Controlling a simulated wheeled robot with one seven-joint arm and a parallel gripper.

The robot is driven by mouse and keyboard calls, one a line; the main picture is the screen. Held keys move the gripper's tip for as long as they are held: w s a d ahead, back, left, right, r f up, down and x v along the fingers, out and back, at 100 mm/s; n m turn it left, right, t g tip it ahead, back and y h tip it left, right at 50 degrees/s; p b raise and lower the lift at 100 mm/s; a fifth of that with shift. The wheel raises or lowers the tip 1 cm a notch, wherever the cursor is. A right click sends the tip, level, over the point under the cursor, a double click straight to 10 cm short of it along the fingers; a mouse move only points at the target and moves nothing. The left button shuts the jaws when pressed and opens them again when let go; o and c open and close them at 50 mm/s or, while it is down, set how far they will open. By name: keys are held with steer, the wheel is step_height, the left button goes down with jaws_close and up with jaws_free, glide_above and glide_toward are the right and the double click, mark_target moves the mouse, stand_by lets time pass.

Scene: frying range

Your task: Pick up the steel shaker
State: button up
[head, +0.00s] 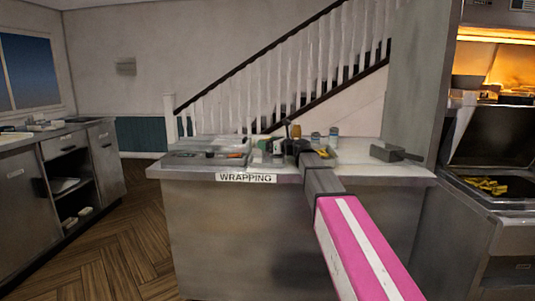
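Two small greyish cylinders stand upright near the back of the wrapping counter (225,172), just right of my gripper. The nearer-left cylinder (315,138) and the right cylinder (334,136) both look like shakers. They are too small to tell which is the steel one. My gripper (291,142) is a dark shape at the end of my arm, over the counter and left of both cylinders. Its fingers are too small and overlapped to read. A brownish upright thing (296,130) shows right by it.
Left of my gripper are a grey tray (190,158) and a green-and-white item (262,145). A shallow yellowish tray (324,152) lies right of it. A dark grey box-shaped item (388,154) sits further right. A tall steel panel (420,80) bounds the counter's right end.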

steer(key=shift+w+a, duration=0.35)
steer(key=shift+a, duration=0.1)
steer(key=c, duration=1)
steer(key=shift+r, duration=0.55)
steer(key=r, duration=0.1)
steer(key=s+r, duration=0.1)
steer(key=r, duration=0.1)
steer(key=shift+s+r, duration=0.3)
steer(key=shift+r, duration=0.05)
steer(key=s+r, duration=0.2)
steer(key=s, duration=0.1)
steer(key=s+r, duration=0.2)
steer(key=s, duration=0.1)
steer(key=s+r, duration=0.2)
steer(key=s, duration=0.2)
steer(key=shift+s+a+r, duration=0.1)
steer(key=shift+a, duration=0.1)
